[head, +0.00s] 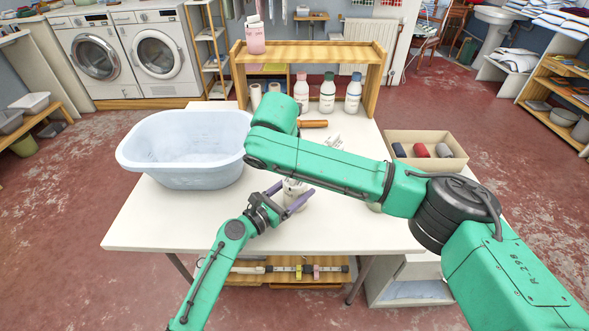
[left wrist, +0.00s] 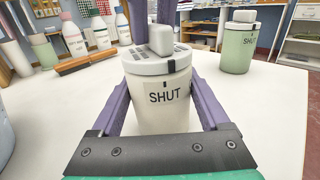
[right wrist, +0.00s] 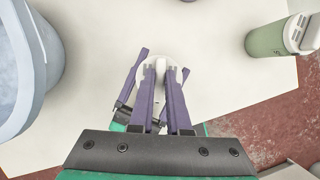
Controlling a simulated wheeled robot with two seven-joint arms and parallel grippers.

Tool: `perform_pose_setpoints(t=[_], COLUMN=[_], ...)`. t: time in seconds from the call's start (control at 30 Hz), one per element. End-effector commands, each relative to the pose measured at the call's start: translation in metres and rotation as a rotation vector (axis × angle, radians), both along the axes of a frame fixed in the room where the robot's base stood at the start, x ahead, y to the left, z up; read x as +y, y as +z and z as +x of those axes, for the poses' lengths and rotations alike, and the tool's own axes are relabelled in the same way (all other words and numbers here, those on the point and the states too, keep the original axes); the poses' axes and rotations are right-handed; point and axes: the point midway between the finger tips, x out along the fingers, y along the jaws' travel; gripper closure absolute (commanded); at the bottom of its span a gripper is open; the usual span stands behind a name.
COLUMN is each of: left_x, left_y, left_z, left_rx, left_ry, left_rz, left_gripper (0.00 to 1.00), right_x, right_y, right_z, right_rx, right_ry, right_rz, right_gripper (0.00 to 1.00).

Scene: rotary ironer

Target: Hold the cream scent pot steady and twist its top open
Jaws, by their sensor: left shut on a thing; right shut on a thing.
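The cream scent pot (left wrist: 164,108) stands upright on the white table, with "SHUT" on its front. Its pale grey slotted lid (left wrist: 150,67) carries a squarish white knob (left wrist: 160,40). A small dark mark on the body sits below the lid, left of a dark tab on the rim. My left gripper (head: 292,191) is shut on the pot's body, one purple finger on each side. My right gripper (right wrist: 161,68) comes from above and is shut on the knob. In the head view my right arm hides the right gripper, and the pot shows only partly.
A green pot (left wrist: 237,50) stands to the right. A pale blue tub (head: 190,170) is at the left. A brush (head: 313,124), several bottles (head: 327,95) and a wooden shelf (head: 310,52) stand behind. A cardboard box (head: 432,140) is at the right. The front table is clear.

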Motion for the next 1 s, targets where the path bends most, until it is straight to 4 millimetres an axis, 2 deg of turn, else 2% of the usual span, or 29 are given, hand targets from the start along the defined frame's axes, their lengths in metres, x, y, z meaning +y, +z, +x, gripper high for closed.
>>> perform_pose_setpoints(t=[0.7,1.0], left_x=[0.0007,0.0009], left_y=[-0.0008,-0.0010], left_z=[0.0003,0.0003], left_rx=[0.001,0.001], left_ry=[0.002,0.002], left_rz=[0.001,0.001], left_gripper=[0.88,0.88], right_x=[-0.0022,-0.0027], right_y=[0.0004,0.0004], right_z=[-0.0008,-0.0005], right_rx=[0.000,0.000], right_ry=[0.664,0.898], right_rz=[0.003,0.004], right_gripper=[1.00,1.00])
